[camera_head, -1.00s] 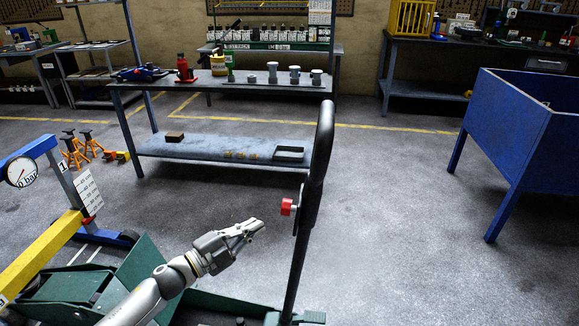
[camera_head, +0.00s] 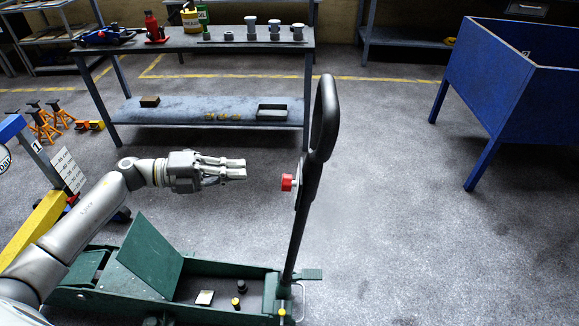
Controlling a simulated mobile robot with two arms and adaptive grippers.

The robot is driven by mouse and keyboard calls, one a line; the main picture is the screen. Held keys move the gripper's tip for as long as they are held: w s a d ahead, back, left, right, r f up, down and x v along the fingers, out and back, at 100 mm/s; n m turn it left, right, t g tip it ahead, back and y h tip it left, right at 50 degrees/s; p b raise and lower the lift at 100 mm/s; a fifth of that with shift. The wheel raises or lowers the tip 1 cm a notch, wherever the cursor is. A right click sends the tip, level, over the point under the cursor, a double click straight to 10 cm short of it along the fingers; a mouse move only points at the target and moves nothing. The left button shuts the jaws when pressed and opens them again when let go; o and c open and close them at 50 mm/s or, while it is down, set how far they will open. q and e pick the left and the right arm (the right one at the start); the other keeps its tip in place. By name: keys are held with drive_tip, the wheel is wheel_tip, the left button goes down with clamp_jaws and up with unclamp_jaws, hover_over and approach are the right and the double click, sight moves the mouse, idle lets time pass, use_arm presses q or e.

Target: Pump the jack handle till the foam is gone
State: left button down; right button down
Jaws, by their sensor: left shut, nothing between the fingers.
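The jack handle (camera_head: 297,225) is a dark bar standing nearly upright, with a black loop grip (camera_head: 324,125) at its top and a red knob (camera_head: 287,182) on its left side. It rises from the right end of the green trolley jack (camera_head: 150,285) on the floor. My left gripper (camera_head: 240,170) is shut and empty, pointing right, a short gap left of the red knob. It does not touch the handle. I see no foam in this view. My right gripper is not in view.
A yellow beam (camera_head: 38,225) and a height scale (camera_head: 68,168) stand at the left. Orange axle stands (camera_head: 42,125) are behind them. A workbench (camera_head: 200,41) stands behind the handle. A blue bin (camera_head: 500,70) is at the right. The floor right of the handle is clear.

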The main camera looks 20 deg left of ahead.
use_arm(q)
drive_tip(key=p, duration=0.4)
approach(313, 169)
drive_tip(key=x, duration=0.4)
drive_tip(key=shift+w+d+r, duration=0.15)
drive_tip(key=shift+d+r, duration=0.05)
drive_tip(key=shift+d, duration=0.15)
drive_tip(key=shift+w+d+f, duration=0.2)
drive_tip(key=shift+w+d, duration=0.1)
drive_tip(key=shift+d, duration=0.25)
